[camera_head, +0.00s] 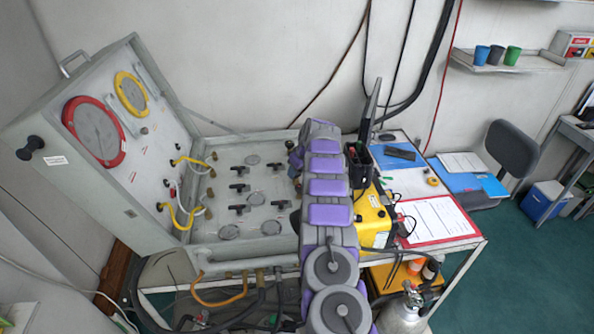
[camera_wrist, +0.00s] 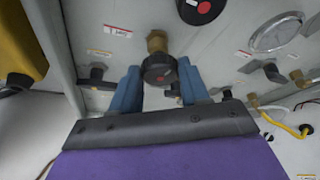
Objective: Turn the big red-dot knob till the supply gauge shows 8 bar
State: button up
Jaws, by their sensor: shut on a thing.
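My gripper is shut on this knob. A second black knob with a red dot (camera_wrist: 201,8) shows above it, cut by the top edge. In the head view my arm hides most of the fingers and the held knob. A red-rimmed gauge (camera_head: 95,132) and a smaller yellow-rimmed gauge (camera_head: 130,93) are on the raised lid at left. I cannot read their needles or tell which is the supply gauge.
Several black T-handles (camera_head: 239,188) and round dials stand on the panel left of my arm. Yellow hoses (camera_head: 180,217) loop at the lid hinge. A yellow case (camera_head: 371,218) and a clipboard (camera_head: 438,220) lie close on the right. Cables hang below the table.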

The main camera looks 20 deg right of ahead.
jog(key=m, duration=0.1)
jog(key=m+h+p, duration=0.1)
jog(key=m, duration=0.1)
jog(key=shift+a+r, duration=0.15)
jog(key=shift+r, duration=0.05)
jog(key=m+h+p, duration=0.2)
jog(key=m, duration=0.2)
jog(key=shift+a+f+m+p, duration=0.1)
jog(key=shift+a+m+p, duration=0.05)
jog(key=shift+m+p, duration=0.2)
jog(key=m, duration=0.2)
jog(key=m+g+h, duration=0.1)
jog(key=m, duration=0.1)
jog(key=shift+w+a+f+m, duration=0.1)
jog(key=shift+w+m, duration=0.05)
jog(key=shift+m, duration=0.1)
jog(key=shift+m+g+h+p, duration=0.3)
jog(key=shift+m+h+p, duration=0.2)
jog(key=shift+m, duration=0.6)
jog(key=shift+w+a+m, duration=0.15)
jog(key=shift+m, duration=0.35)
jog(key=o, duration=1)
jog(key=shift+w, duration=0.1)
jog(key=shift+o, duration=0.3)
